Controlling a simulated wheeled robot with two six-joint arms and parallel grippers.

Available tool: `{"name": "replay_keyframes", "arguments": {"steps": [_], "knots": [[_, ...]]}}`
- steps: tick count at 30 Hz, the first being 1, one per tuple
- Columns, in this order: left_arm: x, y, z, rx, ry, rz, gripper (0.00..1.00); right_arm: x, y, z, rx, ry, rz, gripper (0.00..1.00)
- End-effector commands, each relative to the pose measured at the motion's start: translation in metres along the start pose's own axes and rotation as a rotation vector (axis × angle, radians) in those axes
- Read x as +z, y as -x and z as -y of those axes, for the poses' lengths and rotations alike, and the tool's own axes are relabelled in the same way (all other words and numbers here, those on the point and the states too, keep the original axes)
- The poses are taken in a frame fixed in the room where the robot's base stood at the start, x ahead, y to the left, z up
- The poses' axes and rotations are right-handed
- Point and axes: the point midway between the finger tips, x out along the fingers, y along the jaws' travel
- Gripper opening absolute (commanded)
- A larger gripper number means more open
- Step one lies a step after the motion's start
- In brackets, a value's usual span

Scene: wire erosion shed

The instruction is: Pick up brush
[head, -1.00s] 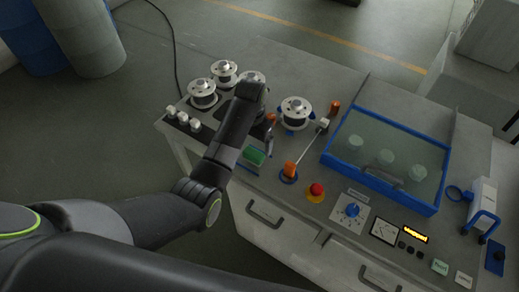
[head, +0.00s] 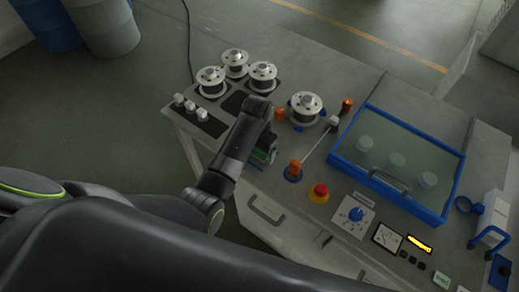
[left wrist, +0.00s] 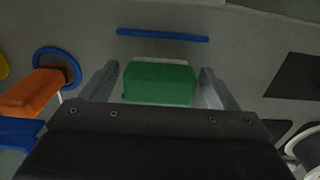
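A green block (head: 260,155), which looks like the brush, is near the front edge of the bench, partly hidden by my left gripper in the head view. In the left wrist view the green block (left wrist: 160,82) lies between the two fingers of my left gripper (left wrist: 157,84), with a gap on each side. The left gripper (head: 268,142) is open and points down at it in the head view. Bristles or a handle cannot be made out. My right gripper is not in view.
Several metal spools (head: 262,76) stand at the back left, one (head: 305,109) nearer the middle. An orange-topped post (head: 294,168) and red button (head: 319,190) are right of the gripper. A blue-framed clear cover (head: 398,165) takes up the right. A blue strip (left wrist: 162,35) lies beyond the block.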

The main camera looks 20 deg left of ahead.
Motion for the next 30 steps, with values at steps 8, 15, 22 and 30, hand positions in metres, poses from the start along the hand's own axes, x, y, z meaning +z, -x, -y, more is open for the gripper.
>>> {"name": "replay_keyframes", "arguments": {"steps": [8,15,22,30], "knots": [[0.0,0.0,0.0,0.0,0.0,0.0,0.45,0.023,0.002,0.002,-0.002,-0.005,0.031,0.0],[0.0,0.0,0.0,0.0,0.0,0.001,0.4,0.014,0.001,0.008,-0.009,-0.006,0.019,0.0],[-0.001,0.017,0.0,-0.001,0.0,-0.004,0.4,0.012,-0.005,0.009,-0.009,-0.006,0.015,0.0],[-0.002,0.069,0.0,-0.002,0.0,-0.006,0.4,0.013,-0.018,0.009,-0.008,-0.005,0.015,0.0]]}}
